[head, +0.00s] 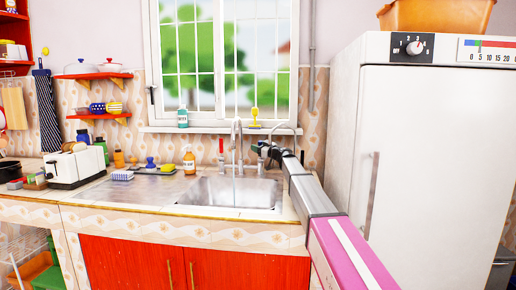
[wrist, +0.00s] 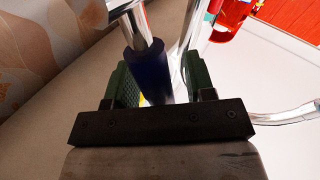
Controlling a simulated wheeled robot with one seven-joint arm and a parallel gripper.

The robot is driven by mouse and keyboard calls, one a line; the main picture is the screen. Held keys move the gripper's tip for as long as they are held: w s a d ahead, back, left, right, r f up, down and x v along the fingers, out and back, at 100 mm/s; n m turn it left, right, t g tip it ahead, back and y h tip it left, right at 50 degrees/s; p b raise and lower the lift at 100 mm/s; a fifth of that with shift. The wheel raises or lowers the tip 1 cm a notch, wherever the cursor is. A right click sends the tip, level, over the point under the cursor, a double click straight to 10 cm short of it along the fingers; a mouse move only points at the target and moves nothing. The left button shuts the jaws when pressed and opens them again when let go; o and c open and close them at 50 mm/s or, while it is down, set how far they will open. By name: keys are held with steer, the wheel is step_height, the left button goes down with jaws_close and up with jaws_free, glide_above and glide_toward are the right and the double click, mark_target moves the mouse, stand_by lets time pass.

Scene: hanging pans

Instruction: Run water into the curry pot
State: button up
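The steel sink (head: 190,192) is set in the counter below the window. A chrome faucet (head: 237,135) stands behind it, and a faint thin line, perhaps water, drops below its spout. My gripper (head: 265,148) is at the tap fittings right of the spout. In the wrist view, my gripper's green-padded fingers (wrist: 160,85) are apart, with a dark blue cylindrical handle (wrist: 146,75) between them, closer to the left finger. A chrome pipe (wrist: 190,40) passes near the right finger. I cannot make out a curry pot in the sink; its inside shows little.
A red tap handle (head: 221,146) stands left of the spout. A soap bottle (head: 189,162) and sponge (head: 122,175) are on the left counter, with a toaster (head: 76,166) beyond. A white fridge (head: 435,165) closes off the right side.

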steer(key=v, duration=1.1)
steer(key=shift+w, duration=0.1)
